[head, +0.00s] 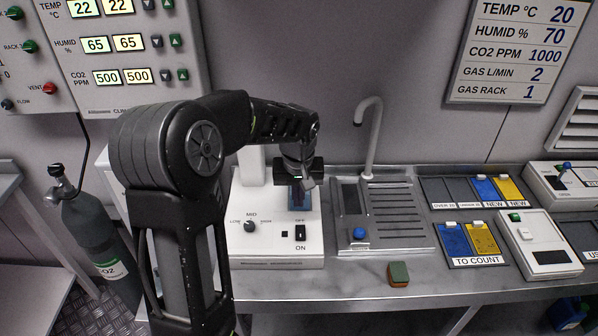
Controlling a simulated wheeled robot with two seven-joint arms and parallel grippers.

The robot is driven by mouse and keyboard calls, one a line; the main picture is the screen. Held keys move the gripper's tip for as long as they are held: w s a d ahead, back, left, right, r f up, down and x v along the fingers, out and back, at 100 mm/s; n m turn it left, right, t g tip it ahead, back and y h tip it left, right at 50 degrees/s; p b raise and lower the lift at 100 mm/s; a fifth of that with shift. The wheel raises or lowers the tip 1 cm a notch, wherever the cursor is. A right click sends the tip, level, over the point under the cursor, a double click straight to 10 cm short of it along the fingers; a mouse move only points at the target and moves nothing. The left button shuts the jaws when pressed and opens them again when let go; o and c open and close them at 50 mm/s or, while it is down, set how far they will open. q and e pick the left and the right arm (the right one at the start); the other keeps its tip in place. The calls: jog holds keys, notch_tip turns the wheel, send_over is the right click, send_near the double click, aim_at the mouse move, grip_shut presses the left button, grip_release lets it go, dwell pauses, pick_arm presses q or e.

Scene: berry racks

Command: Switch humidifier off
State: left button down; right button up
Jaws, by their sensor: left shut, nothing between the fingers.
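A white bench device (275,255) stands on the metal counter just left of the sink; it may be the humidifier, but I see no name on it. Its front has a dark knob (249,226) marked LOW, MID and a third blurred word. To the right of the knob is a black rocker switch (300,232) with ON printed under it. My left gripper (304,184) is shut and empty, above and behind the switch, in front of a blue part (298,198) of the device. My right gripper is out of view.
A sink (385,222) with a tall tap (370,130) is to the right. A green and brown sponge (398,274) lies at the counter's front. Trays with blue and yellow cards (470,240) stand further right. A gas cylinder (95,235) stands at left. A climate panel (125,50) hangs above.

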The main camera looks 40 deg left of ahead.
pick_arm(q)
notch_tip(320, 180, up, 7)
jog(key=w, duration=0.1)
jog(key=shift+a+b, duration=0.35)
jog(key=shift+a, duration=0.05)
